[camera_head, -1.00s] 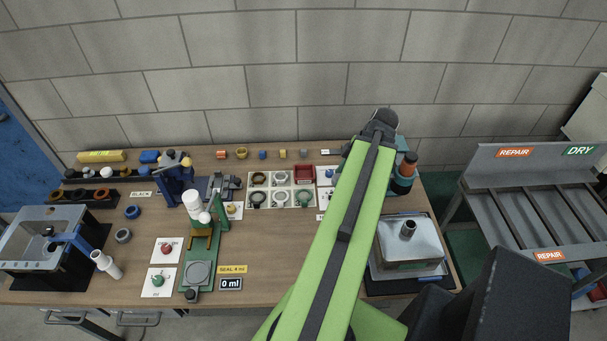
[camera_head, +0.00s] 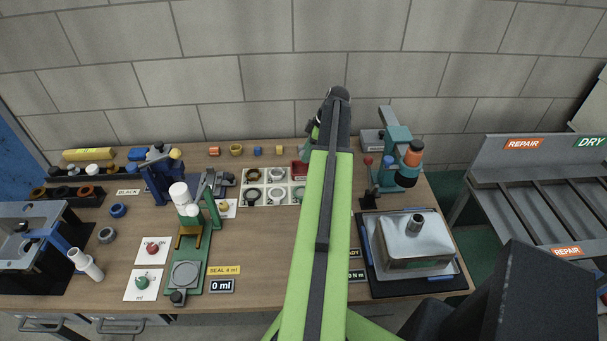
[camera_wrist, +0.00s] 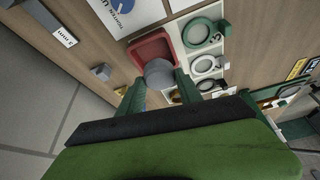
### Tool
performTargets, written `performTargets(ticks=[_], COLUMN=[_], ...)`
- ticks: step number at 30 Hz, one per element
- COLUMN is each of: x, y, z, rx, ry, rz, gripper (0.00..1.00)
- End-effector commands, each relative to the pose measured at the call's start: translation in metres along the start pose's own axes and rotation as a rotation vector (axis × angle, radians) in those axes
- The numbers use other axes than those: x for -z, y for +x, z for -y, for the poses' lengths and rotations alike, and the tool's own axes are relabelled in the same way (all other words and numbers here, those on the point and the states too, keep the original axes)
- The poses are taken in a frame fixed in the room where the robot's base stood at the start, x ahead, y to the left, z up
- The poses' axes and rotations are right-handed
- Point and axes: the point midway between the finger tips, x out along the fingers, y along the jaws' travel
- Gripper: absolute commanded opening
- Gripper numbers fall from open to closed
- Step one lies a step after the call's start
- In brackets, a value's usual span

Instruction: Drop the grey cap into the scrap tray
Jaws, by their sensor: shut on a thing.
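The grey cap (camera_wrist: 159,73) is a round grey piece held between the green fingers of my gripper (camera_wrist: 160,90) in the wrist view. The red tray (camera_wrist: 136,52), which looks like the scrap tray, lies right beyond the cap, and the cap overlaps its near part in the picture. How high the cap is above the tray I cannot tell. In the head view the red tray (camera_head: 298,166) shows only in part beside my arm. The cap is not visible there, and my gripper is mostly hidden by the arm.
A white rack with several rings (camera_head: 265,199) adjoins the red tray; its rings show in the wrist view (camera_wrist: 196,33). A small grey block (camera_wrist: 101,72) lies on the other side. A teal press (camera_head: 397,165) and a metal tank (camera_head: 416,262) stand to the right.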

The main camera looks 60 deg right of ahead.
Motion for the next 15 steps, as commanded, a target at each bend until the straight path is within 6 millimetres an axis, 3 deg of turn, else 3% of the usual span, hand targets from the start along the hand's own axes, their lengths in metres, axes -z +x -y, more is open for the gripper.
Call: performTargets(ticks=[9, 15], x=[-0.019, -0.022], y=[0.044, 0.051], z=[0.0, 0.0], rx=[0.0, 0.0], ry=[0.0, 0.001], rz=[0.0, 0.0], gripper=[0.03, 0.03])
